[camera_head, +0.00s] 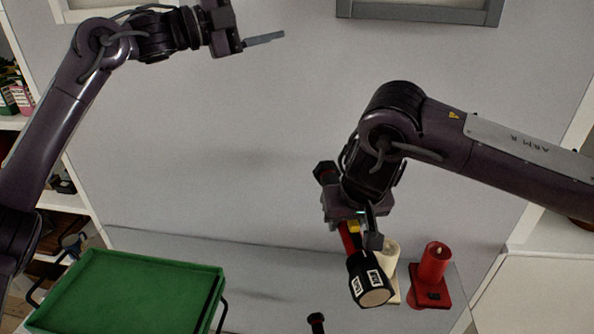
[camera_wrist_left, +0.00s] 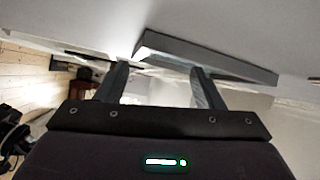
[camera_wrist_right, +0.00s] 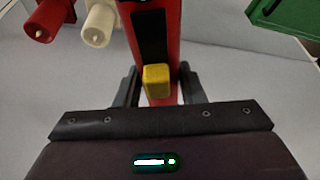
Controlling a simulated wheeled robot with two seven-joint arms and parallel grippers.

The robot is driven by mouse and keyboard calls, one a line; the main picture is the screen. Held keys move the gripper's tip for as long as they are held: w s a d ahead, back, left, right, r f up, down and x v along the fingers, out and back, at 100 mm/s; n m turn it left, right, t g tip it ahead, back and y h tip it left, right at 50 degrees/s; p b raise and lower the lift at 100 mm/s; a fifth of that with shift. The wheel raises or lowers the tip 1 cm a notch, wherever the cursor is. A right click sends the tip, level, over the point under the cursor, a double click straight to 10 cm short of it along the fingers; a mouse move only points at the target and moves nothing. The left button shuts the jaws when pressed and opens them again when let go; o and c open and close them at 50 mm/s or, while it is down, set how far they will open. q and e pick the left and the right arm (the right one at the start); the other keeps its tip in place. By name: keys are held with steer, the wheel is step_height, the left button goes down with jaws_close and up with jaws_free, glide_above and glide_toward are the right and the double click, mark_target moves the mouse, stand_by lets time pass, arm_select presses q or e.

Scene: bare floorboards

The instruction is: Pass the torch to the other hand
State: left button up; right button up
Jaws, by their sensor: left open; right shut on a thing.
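The torch (camera_head: 347,238) has a red body and a black head with white labels. It hangs tilted in my right gripper (camera_head: 362,226), head towards the bottom of the head view. In the right wrist view the red torch body (camera_wrist_right: 153,30), with a black strip and a yellow switch, lies between the fingers of my right gripper (camera_wrist_right: 160,88), which is shut on it. My left gripper (camera_head: 262,40) is raised at the upper left of the head view, far from the torch. In the left wrist view its fingers (camera_wrist_left: 157,80) are apart with nothing between them.
A green tray (camera_head: 222,290) stands at the lower left. A small dark-and-red object (camera_head: 316,322) is at the bottom edge. The middle of the table is clear.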

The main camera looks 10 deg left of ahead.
arm_select(q)
steer(key=s+d+f+m+g+y, duration=0.2)
steer(key=s+d+f+g+y, duration=0.1)
steer(key=f, duration=0.6)
steer(key=s+d+f+m+g+y, duration=0.2)
steer(key=s+f, duration=0.1)
steer(key=f, duration=0.5)
steer(key=s+d+f+m+g+y, duration=0.2)
steer(key=s+d+f+g+y, duration=0.15)
steer(key=f, duration=0.55)
steer(key=shift+t+h, duration=0.35)
steer(key=x, duration=1)
steer(key=shift+f, duration=0.5)
steer(key=c, duration=1.1)
steer(key=shift+r, duration=0.1)
steer(key=shift+c, duration=0.6)
arm_select(e)
steer(key=o, duration=1.2)
